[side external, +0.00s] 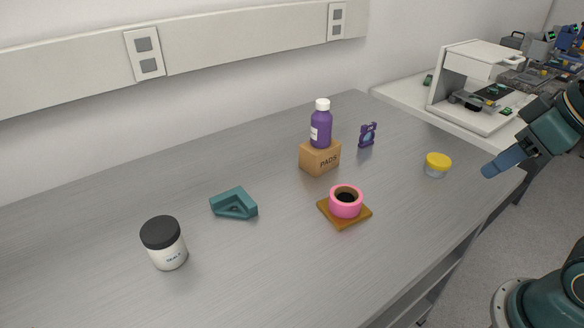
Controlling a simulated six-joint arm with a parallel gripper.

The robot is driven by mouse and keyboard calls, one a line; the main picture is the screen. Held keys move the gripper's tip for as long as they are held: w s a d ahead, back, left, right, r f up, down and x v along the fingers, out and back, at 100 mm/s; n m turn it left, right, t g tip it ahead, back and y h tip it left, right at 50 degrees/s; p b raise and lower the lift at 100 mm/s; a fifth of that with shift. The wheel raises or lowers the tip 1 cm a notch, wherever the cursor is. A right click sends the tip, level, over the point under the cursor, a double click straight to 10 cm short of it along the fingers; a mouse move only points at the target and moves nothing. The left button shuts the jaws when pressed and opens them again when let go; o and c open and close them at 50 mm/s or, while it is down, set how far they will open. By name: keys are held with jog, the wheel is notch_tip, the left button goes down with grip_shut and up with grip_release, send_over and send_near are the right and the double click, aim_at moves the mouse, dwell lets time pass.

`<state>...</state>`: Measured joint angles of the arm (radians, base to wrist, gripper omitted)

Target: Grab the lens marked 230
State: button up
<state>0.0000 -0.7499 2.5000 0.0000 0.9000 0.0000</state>
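A small purple upright holder with a pale blue round centre (367,135), which looks like a mounted lens, stands on the grey table behind and right of the cardboard box. No number is readable on it from here, so I cannot confirm the 230 mark. My gripper (490,170) is at the right, near the table's right edge and apart from every object. Its blue fingers overlap in this view, so their gap is hidden. Nothing visible is held in it.
A purple bottle (321,128) stands on a cardboard box (320,158). A yellow-lidded jar (437,165) is between the holder and my gripper. Pink tape (346,203) sits on a brown square (342,222). A teal bracket (233,204) and black-lidded jar (166,245) are left.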

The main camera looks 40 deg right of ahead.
jog(key=w+d+r+m+g+h, duration=0.1)
jog(key=w+d+r+m, duration=0.3)
jog(key=w, duration=0.6)
jog(key=m+g, duration=0.5)
jog(key=m, duration=1)
send_over(368, 125)
jog(key=a, duration=0.1)
jog(key=shift+h, duration=0.4)
jog(key=f, duration=1.1)
jog(key=shift+w+a+f, duration=0.1)
jog(key=shift+a+f, duration=0.1)
jog(key=shift+f, duration=0.1)
jog(key=shift+d+f, duration=0.2)
jog(key=shift+f, duration=1.2)
jog(key=shift+d+f, duration=0.25)
jog(key=shift+f, duration=1.1)
jog(key=shift+d+f, duration=0.2)
jog(key=shift+f, duration=1.2)
